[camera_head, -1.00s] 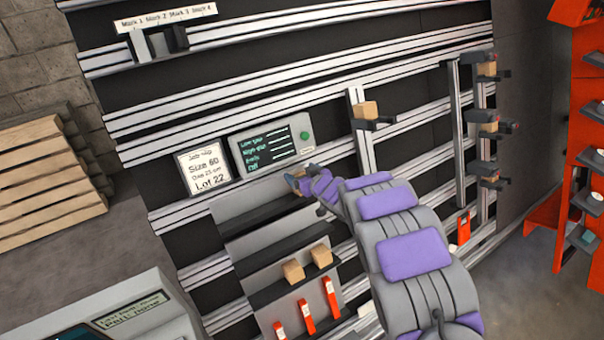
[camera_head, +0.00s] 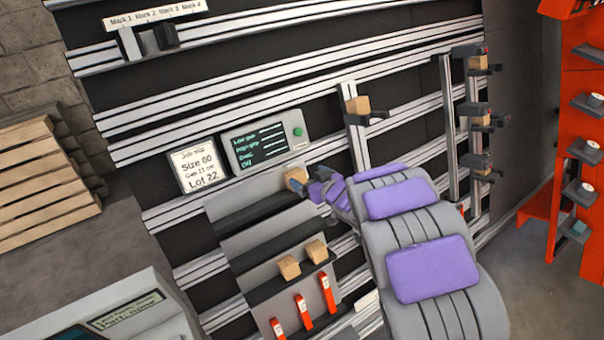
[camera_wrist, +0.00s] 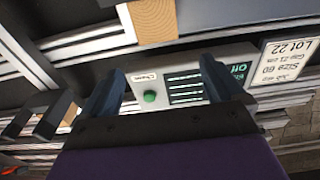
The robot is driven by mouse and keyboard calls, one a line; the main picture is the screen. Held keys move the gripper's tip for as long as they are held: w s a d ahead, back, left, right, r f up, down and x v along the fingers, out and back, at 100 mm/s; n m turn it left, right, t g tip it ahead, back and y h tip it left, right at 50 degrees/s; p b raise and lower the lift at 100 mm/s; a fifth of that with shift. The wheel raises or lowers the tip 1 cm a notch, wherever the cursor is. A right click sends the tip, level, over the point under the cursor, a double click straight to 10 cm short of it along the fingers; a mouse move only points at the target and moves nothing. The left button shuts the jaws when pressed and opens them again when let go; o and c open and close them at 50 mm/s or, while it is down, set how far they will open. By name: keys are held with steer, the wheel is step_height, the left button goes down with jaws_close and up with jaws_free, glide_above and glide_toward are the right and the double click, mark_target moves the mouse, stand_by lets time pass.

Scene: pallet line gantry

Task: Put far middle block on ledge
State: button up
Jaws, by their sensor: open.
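A tan block (camera_head: 297,177) sits at the right end of the upper dark ledge (camera_head: 255,208), below the display panel. It also shows at the top edge of the wrist view (camera_wrist: 153,20), partly cut off. My gripper (camera_head: 312,190) is just to the right of this block in the head view. In the wrist view its two fingers (camera_wrist: 160,88) are spread, with no block between them. On the far right post, tan blocks sit at the top bracket (camera_head: 478,62) and the middle bracket (camera_head: 481,121).
Two tan blocks (camera_head: 289,267) (camera_head: 316,251) rest on the lower ledge, above red handles (camera_head: 303,311). Another block (camera_head: 357,104) is on a nearer post. The panel (camera_head: 267,143) and job slip (camera_head: 198,165) are above the ledges. An orange rack (camera_head: 565,150) stands right.

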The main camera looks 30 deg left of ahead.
steer(key=v, duration=0.8)
steer(key=shift+s+d, duration=0.2)
steer(key=shift+d, duration=0.05)
